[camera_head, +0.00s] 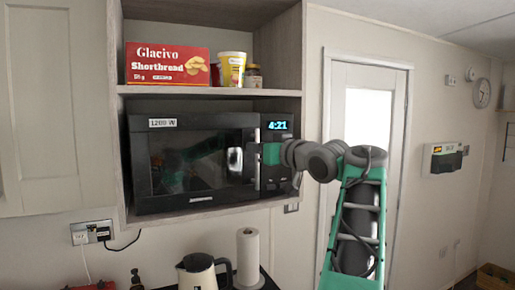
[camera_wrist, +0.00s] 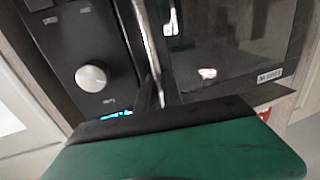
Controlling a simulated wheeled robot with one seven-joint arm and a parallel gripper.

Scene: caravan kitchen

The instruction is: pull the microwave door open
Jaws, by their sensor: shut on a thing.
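The black microwave (camera_head: 160,122) sits in the open lower compartment of the wall cabinet. Its dark glass door (camera_head: 185,165) looks flush with the front, with no clear gap. The bright vertical door handle (camera_wrist: 148,35) shows in the wrist view, between the knob panel and the glass.
The control panel (camera_head: 276,140) with a lit clock is right of the handle. Above is a shelf (camera_head: 200,89) with a red shortbread box (camera_head: 167,64), a tub (camera_head: 231,69) and a jar (camera_head: 253,77). A kettle (camera_head: 198,272) and paper roll (camera_head: 248,257) stand below.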

